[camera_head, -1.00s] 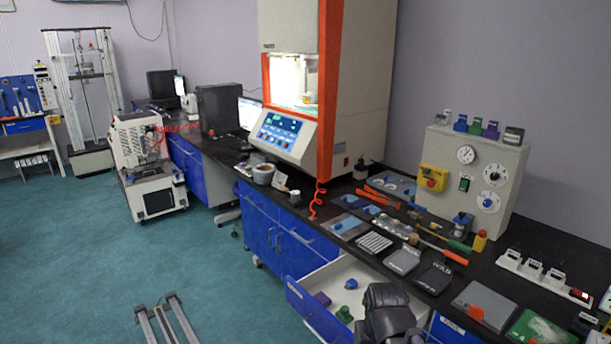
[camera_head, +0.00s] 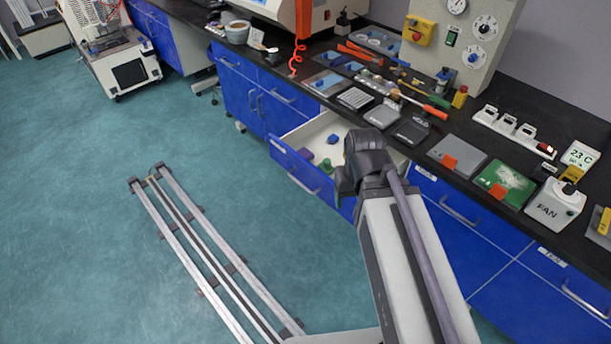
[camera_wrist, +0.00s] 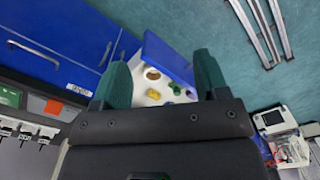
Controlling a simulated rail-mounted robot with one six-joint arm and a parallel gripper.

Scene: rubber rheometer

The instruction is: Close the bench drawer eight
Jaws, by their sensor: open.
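A bench drawer with a blue front (camera_head: 297,168) stands pulled out from the bench in the head view, its white inside showing. A green item (camera_head: 326,165) and a purple item (camera_head: 305,154) lie in it, with a blue one behind. I cannot read this drawer's label. In the wrist view the drawer front (camera_wrist: 168,57) and its contents show between and beyond the two dark green fingers of my gripper (camera_wrist: 161,78). The fingers are spread apart and hold nothing.
The black bench top (camera_head: 470,135) above carries several trays, tools and a white FAN box (camera_head: 555,205). Closed blue drawers (camera_head: 455,215) lie to the right. A floor rail (camera_head: 205,255) runs along the front left. The teal floor before the drawer is clear.

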